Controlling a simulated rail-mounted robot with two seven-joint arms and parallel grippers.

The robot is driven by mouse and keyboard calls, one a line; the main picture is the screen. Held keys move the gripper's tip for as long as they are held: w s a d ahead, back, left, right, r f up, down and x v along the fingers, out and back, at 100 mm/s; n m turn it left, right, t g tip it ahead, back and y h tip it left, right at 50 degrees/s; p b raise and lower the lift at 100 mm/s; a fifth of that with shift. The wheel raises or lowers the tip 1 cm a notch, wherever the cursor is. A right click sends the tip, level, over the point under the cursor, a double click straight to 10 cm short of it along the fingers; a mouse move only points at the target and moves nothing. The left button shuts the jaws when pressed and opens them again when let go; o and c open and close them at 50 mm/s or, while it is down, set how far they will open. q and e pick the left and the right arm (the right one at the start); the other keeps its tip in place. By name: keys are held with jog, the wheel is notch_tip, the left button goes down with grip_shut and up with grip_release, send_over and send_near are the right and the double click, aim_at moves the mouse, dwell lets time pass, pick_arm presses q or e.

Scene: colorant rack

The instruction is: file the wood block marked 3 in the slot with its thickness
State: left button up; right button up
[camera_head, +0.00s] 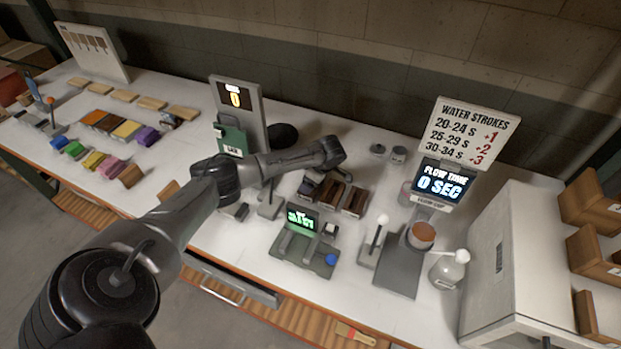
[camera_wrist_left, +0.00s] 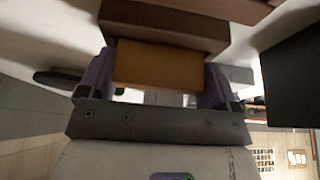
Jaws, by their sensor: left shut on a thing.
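In the left wrist view my left gripper (camera_wrist_left: 157,76) is shut on a tan wood block (camera_wrist_left: 158,62), with one finger at each side of it. No number shows on the face turned to the camera. A dark brown piece (camera_wrist_left: 160,22) lies just beyond the block; I cannot tell whether they touch. In the head view my left arm reaches over the bench to a group of brown slotted holders (camera_head: 335,193), and its wrist hides the fingers and most of what they hold. My right gripper is out of both views.
A green-lit device (camera_head: 303,220) stands in front of the holders. A flow cup stand (camera_head: 422,235), a white bottle (camera_head: 449,270) and a large white cabinet (camera_head: 510,265) are to the right. Coloured blocks (camera_head: 110,124) fill the left bench. A tall display (camera_head: 238,100) stands behind my arm.

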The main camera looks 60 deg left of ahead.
pick_arm(q)
jog(key=shift+s+f, duration=0.2)
jog(key=shift+f, duration=0.6)
jog(key=o, duration=0.8)
jog(key=shift+f, duration=0.1)
jog(key=shift+w+r, duration=0.1)
jog(key=shift+r, duration=0.1)
jog(key=v, duration=1.3)
jog(key=shift+a+r+p, duration=0.2)
jog(key=shift+r+p, duration=0.15)
jog(key=shift+p, duration=0.05)
